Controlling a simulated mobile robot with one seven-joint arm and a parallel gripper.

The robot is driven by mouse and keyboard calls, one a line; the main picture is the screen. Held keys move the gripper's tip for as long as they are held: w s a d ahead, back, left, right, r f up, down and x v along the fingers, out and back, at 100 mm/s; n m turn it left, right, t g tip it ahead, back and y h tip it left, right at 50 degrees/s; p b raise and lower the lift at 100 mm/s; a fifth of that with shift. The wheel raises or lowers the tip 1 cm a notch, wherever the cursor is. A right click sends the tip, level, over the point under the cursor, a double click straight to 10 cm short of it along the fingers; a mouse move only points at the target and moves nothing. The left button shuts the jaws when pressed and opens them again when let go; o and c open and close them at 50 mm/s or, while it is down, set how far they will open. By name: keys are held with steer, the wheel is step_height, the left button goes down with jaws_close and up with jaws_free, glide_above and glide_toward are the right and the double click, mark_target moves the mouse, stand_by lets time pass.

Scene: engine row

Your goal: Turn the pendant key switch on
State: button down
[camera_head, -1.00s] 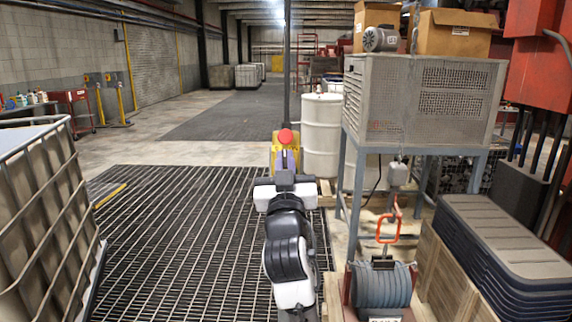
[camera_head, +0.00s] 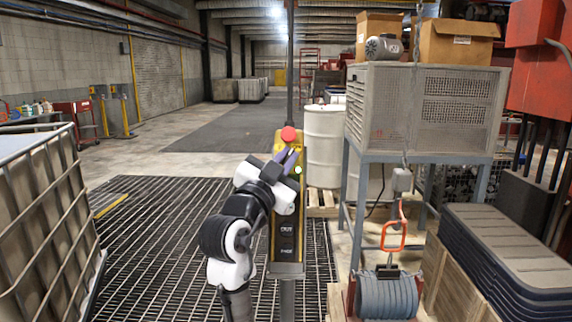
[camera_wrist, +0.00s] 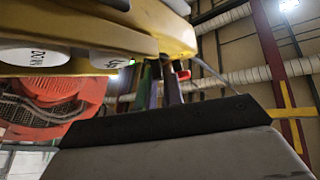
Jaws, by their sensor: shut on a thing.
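The pendant (camera_head: 287,240) is an upright yellow box with a red mushroom button (camera_head: 288,134) on top and dark push-buttons low on its face. In the wrist view its yellow body (camera_wrist: 180,38) fills the top left, with white labelled buttons and a small green light (camera_wrist: 132,62). My gripper (camera_head: 289,160) reaches the upper part of the face from the left, its purple fingers tilted. In the wrist view the fingers (camera_wrist: 160,75) touch or nearly touch the pendant and are shut at the key switch. The key itself is hidden between them.
A grated floor (camera_head: 150,250) lies around the pendant. A wire-caged tank (camera_head: 40,210) stands at the left. A white drum (camera_head: 324,145), a metal cabinet (camera_head: 425,108) on legs and a hoist with an orange hook (camera_head: 393,236) stand at the right.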

stand_by(0.4)
steer(key=c, duration=1.5)
jaws_free()
steer(key=b+v, duration=0.4)
steer(key=v, duration=0.9)
steer(key=shift+s+a+b, duration=0.25)
steer(key=shift+s+b, duration=0.05)
steer(key=shift+b, duration=0.1)
